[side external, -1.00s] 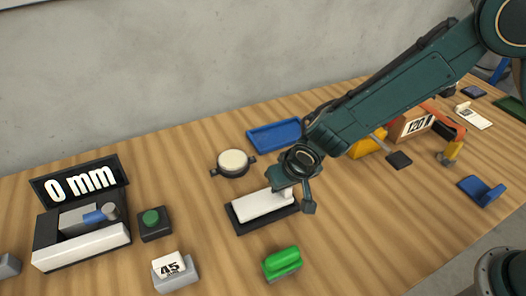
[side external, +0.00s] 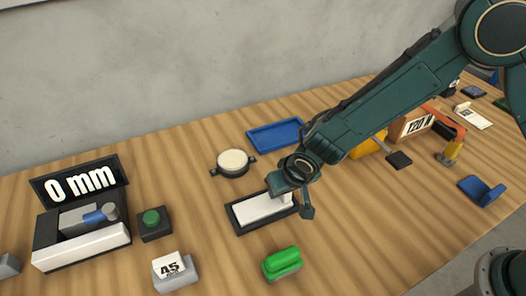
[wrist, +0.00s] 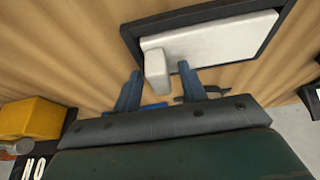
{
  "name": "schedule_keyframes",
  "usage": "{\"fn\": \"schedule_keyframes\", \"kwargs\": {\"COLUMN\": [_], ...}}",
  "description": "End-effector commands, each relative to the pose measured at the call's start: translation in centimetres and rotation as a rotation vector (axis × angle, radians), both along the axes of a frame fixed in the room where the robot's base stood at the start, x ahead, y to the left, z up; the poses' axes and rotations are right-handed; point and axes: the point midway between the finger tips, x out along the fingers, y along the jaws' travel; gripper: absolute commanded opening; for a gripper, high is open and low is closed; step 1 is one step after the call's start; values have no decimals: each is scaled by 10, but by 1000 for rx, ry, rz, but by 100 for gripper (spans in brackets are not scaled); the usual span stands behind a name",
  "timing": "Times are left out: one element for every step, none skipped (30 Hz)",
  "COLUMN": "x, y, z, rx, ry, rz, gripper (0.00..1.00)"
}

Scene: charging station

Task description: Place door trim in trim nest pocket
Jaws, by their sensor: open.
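The white door trim (side external: 262,207) lies flat in the dark trim nest (side external: 238,226), its plate inside the rim. In the wrist view the trim (wrist: 215,40) shows a raised tab (wrist: 157,72) at its near end, and the nest's dark rim (wrist: 205,12) runs around the plate. My gripper (wrist: 158,85) is open, with one blue finger on each side of the tab and a small gap at each. In the side view my gripper (side external: 292,200) is over the right end of the trim and hides part of that end.
A green-topped block (side external: 282,262) stands in front of the nest. A round white-topped fixture (side external: 233,162) and a blue tray (side external: 275,136) are behind it. A green button box (side external: 153,222) and a 0 mm display (side external: 80,184) stand left. Bare wood lies right of the nest.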

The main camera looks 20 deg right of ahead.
Motion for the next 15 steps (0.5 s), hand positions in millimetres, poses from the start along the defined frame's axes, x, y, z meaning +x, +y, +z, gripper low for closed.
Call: {"fn": "schedule_keyframes", "kwargs": {"x": [0, 0, 0, 0, 0, 0, -1, -1, -2, -3, -4, -5, -6, -7, -9], "y": [0, 0, 0, 0, 0, 0, 0, 0, 0, 0, 0, 0, 1, 1, 0], "z": [0, 1, 1, 2, 3, 4, 5, 7, 9, 11, 13, 16, 19, 22, 26], "rx": [0, 0, 0, 0, 0, 0, 0, 0, 1, 1, 1, 1, 1, 2, 1], "ry": [0, 0, 0, 0, 0, 0, 0, 0, -1, -1, -1, -2, -2, -3, -2], "rz": [0, 0, 0, 0, 0, 0, 0, 0, 0, 0, 0, 0, 0, 1, 0], "gripper": [41, 41, 41, 41, 41, 41, 41, 41, 41, 41, 41, 41, 41, 41, 41]}}
